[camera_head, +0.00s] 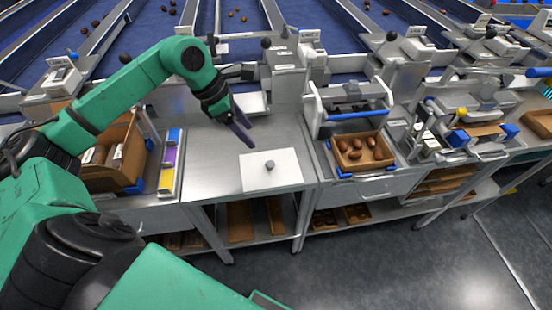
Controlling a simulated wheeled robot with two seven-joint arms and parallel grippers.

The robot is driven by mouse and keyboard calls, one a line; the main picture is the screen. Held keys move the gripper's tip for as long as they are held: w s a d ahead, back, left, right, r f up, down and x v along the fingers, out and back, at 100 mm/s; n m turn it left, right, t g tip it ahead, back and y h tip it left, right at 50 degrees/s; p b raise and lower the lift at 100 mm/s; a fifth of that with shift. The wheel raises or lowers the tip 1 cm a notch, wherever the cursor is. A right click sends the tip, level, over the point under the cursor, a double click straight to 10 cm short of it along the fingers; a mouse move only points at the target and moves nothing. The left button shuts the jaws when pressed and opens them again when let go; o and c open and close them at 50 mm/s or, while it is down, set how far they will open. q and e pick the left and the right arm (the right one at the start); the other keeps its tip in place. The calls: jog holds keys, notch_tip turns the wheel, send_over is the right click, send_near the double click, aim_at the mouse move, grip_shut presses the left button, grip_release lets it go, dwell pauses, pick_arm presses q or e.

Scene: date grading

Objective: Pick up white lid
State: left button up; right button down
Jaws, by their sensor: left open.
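The white lid (284,178) is a flat square plate with a small round grey knob (269,165) in its middle. It lies on the grey metal table (215,150), close to the front edge. My left gripper (243,134) reaches in from the left and points down, above and a little behind the lid's left part. Its dark fingers are apart from the knob, and nothing shows between them. What lies under the lid, if anything, is hidden. My right gripper is not in view.
A cardboard box (122,160) and a tray with yellow, purple and blue parts (171,160) stand left of the lid. A white-framed press (345,100) and a wooden tray of dates (361,152) stand to the right. Blue sorting lanes (150,30) run behind.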

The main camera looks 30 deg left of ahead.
pick_arm(q)
jog(key=p, duration=0.3)
send_near(270, 163)
jog(key=p+x, duration=0.3)
jog(key=x, duration=0.5)
jog(key=shift+s+p, duration=0.1)
jog(key=shift+p, duration=0.2)
jog(key=shift+d+f, duration=0.1)
jog(key=shift+f, duration=0.2)
grip_shut()
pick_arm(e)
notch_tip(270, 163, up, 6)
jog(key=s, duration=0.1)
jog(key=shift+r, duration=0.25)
pick_arm(q)
jog(key=shift+r, duration=0.1)
